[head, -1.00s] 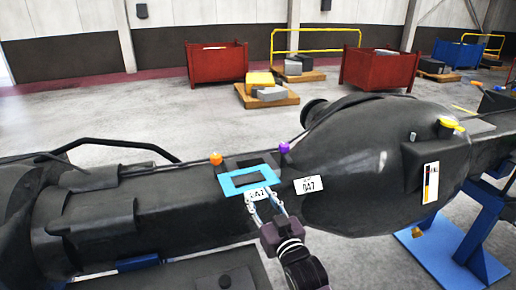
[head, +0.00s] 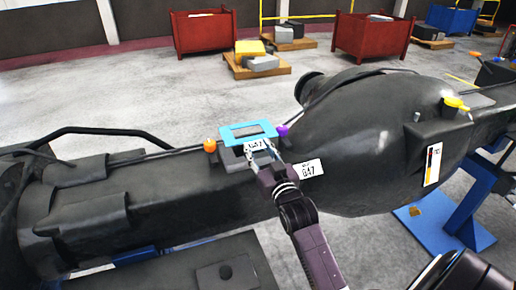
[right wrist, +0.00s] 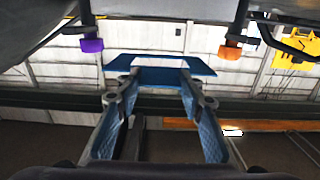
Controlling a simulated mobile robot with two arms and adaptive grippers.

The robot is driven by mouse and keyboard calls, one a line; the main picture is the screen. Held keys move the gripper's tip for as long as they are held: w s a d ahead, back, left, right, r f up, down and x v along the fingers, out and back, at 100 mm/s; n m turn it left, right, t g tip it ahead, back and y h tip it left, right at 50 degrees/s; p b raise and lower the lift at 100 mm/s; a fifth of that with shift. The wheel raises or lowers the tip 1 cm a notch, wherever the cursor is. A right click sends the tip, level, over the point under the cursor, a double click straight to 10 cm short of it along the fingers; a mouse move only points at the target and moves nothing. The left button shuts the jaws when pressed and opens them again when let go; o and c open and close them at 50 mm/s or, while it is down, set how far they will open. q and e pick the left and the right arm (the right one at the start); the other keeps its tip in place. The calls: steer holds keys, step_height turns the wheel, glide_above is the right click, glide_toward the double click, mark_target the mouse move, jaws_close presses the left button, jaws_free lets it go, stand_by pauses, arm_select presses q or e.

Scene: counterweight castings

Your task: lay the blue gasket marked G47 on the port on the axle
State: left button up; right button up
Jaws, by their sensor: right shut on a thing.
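The blue gasket (head: 228,134) is a flat rectangular frame with a white tag marked 47 at its near edge. My right gripper (head: 262,152) is shut on that near edge. The gasket also shows in the right wrist view (right wrist: 118,68), between the fingers. The port on the axle (head: 231,158) is a dark raised pad, mostly hidden under the gasket. An orange peg (head: 210,146) stands left of it and a purple peg (head: 281,131) right of it. The gasket appears over the pad; whether they touch I cannot tell. My left gripper is not in view.
The dark axle (head: 160,190) runs across the view, with a white label marked 047 (head: 309,169) right of the gripper. A yellow-capped fitting (head: 455,104) sits on the bulge. A blue stand (head: 470,200) is at right. Red bins and pallets stand well behind.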

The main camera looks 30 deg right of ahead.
steer(key=shift+w+f, duration=0.15)
steer(key=shift+f, duration=0.2)
step_height(320, 180, down, 4)
steer(key=shift+r+b, duration=0.25)
steer(key=shift+b, duration=0.95)
steer(key=shift+w+f+b, duration=0.1)
steer(key=shift+f+b, duration=0.25)
steer(key=shift+f, duration=0.4)
arm_select(q)
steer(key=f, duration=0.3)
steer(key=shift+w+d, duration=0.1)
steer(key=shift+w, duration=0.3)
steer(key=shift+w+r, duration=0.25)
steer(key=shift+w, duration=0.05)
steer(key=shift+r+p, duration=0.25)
steer(key=shift+p, duration=0.15)
